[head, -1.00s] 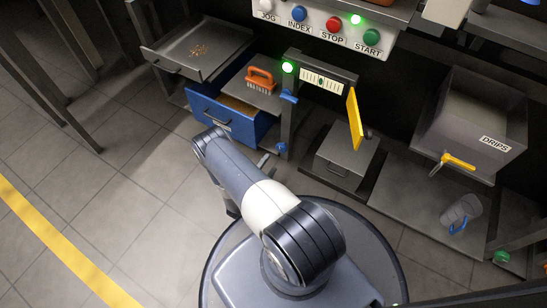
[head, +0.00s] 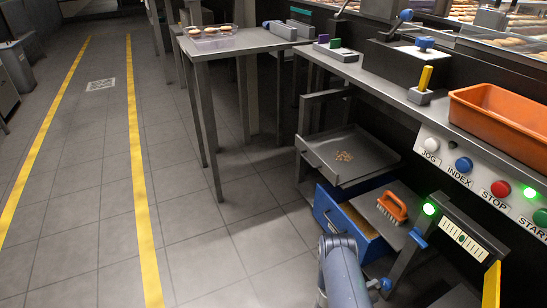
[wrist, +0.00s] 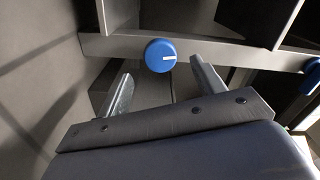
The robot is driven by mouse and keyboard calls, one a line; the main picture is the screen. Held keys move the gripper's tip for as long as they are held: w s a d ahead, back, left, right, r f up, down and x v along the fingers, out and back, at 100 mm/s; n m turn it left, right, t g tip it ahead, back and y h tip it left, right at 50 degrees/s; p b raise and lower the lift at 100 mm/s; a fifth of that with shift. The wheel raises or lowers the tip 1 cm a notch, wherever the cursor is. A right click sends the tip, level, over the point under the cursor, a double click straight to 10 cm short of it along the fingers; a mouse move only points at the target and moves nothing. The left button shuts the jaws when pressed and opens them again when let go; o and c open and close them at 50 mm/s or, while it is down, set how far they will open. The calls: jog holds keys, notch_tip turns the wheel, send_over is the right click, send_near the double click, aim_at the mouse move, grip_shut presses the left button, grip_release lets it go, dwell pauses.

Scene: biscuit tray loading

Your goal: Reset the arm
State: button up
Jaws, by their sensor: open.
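My gripper (wrist: 163,82) shows in the wrist view with its two fingers spread apart and nothing between them. A round blue knob (wrist: 160,55) with a white mark sits on a grey bar just beyond the fingertips, seen between them. I cannot tell whether the fingers touch the bar. In the head view a bent link of my arm rises at the bottom, in front of the open blue drawer (head: 327,213); my gripper is hidden there.
Above the drawer is a grey tray (head: 335,170) with crumbs. An orange brush (head: 392,207) lies to its lower right. A button panel (head: 470,170) and an orange bin (head: 505,118) are at right. A table (head: 245,42) stands behind; the floor at left is clear.

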aim_at(384, 285)
jog(key=b+x, duration=0.1)
jog(key=x, duration=0.5)
jog(key=shift+d, duration=0.15)
